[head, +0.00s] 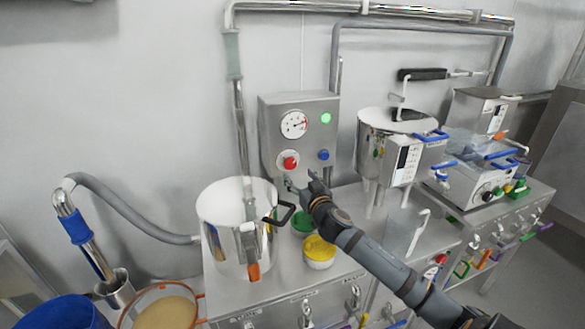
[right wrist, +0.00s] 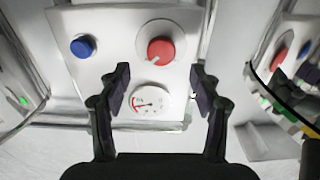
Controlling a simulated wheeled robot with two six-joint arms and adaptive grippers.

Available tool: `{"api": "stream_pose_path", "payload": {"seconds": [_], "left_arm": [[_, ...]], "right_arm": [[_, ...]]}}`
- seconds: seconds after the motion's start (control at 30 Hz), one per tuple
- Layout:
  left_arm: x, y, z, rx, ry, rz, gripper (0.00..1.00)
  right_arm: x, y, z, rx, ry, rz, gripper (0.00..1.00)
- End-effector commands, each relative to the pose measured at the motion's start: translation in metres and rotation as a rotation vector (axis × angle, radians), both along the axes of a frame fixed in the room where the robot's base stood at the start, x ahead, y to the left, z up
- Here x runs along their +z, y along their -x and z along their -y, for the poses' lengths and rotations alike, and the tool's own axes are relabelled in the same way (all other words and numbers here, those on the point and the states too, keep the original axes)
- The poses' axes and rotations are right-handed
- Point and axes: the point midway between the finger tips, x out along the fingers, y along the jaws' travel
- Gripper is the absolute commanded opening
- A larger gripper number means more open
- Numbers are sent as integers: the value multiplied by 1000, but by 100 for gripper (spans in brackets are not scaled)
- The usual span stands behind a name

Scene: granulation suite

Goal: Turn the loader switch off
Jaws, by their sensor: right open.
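The grey control box (head: 270,105) on the wall carries a red rotary knob (head: 289,161), a blue button (head: 324,154), a dial gauge (head: 294,124) and a lit green lamp (head: 326,118). My right gripper (head: 300,181) is open and empty, just below and in front of the red knob. In the right wrist view the panel appears upside down. There the red knob (right wrist: 160,49) shows a white mark at its lower left and lies beyond the gap between the open fingertips (right wrist: 160,76). No contact shows. My left gripper is out of view.
A steel pot (head: 222,235) stands left of the gripper, its black handle (head: 281,214) close to the fingers. A green cup (head: 303,222) and a yellow-lidded tub (head: 319,252) sit below the arm. A lidded steel vessel (head: 375,145) stands right of the box.

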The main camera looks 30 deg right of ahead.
Motion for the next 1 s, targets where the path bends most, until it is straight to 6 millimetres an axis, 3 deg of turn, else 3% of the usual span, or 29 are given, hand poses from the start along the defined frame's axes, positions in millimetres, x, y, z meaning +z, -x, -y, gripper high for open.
{"api": "stream_pose_path", "payload": {"seconds": [0.1, 0.3, 0.67, 1.0], "left_arm": [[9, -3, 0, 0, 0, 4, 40], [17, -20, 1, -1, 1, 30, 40], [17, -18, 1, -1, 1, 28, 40], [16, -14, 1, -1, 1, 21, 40]], "right_arm": [[5, -26, 6, -1, -8, 4, 64], [3, -54, 12, 1, -3, 2, 64], [1, -60, 13, 3, 0, 1, 64], [1, -60, 13, 3, 0, 1, 17]]}}
